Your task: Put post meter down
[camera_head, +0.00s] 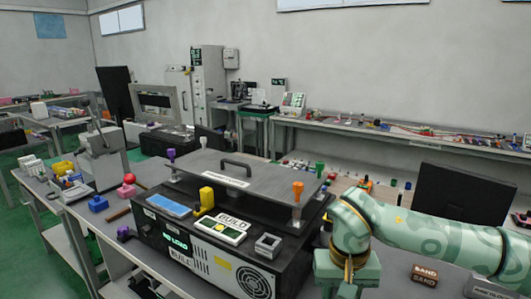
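I cannot single out the post meter for sure in the head view. A black fixture box (203,247) stands on the front table, with a green "NO LOAD" readout (175,242) on its front face. Colored posts stand around its grey lid plate (225,176): an orange one (297,190), a green one (319,168) and a purple one (171,155). My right arm comes in from the right and bends down beside the box's right end. Its fingers are below the frame, so anything they hold is hidden. My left arm is not in view.
A white-green "BUILD" block (221,228), a blue plate (168,206), a yellow block (206,198) and a grey square part (268,244) sit on the box's front ledge. A "SAND" block (424,275) lies right of my arm. A dark monitor (464,192) stands behind it.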

